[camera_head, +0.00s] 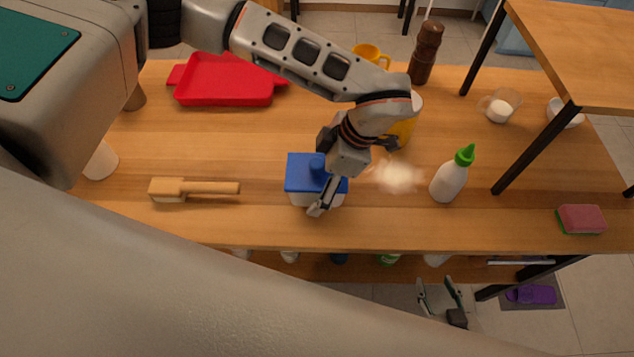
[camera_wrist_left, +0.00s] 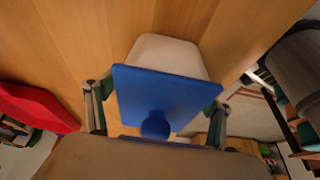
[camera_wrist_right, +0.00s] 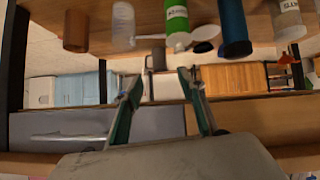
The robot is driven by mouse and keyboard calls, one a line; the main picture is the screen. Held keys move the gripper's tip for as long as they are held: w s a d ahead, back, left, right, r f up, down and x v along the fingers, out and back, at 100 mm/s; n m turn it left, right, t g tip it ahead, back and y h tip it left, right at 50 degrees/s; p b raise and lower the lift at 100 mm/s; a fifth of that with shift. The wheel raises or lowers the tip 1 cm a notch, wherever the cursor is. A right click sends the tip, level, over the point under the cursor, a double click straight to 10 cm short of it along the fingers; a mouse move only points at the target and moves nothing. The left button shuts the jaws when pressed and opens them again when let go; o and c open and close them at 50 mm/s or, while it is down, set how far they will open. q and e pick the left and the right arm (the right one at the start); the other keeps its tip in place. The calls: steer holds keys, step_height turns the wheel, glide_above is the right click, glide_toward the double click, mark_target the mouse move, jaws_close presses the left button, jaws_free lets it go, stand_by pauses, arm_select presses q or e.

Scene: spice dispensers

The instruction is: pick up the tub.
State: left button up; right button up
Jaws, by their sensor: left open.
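The tub is a white container with a blue lid and a round blue knob (camera_head: 303,174), upright near the table's front edge in the head view. It also fills the middle of the left wrist view (camera_wrist_left: 165,92). My left gripper (camera_wrist_left: 155,112) is open, with one finger on either side of the lid. Whether the fingers touch it I cannot tell. In the head view my left gripper (camera_head: 322,178) partly hides the tub's right side. My right gripper (camera_head: 441,298) is open and empty, low in front of the table; its spread fingers show in the right wrist view (camera_wrist_right: 160,98).
A wooden brush (camera_head: 205,188) lies left of the tub. A green-capped bottle (camera_head: 447,184) stands to the right, past a pale patch (camera_head: 398,176) on the table. A red tray (camera_head: 225,80), pepper mill (camera_head: 425,52) and yellow mug (camera_head: 369,53) are behind. A shelf with bottles is below.

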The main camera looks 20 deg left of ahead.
arm_select(q)
steer(key=c, duration=1.6)
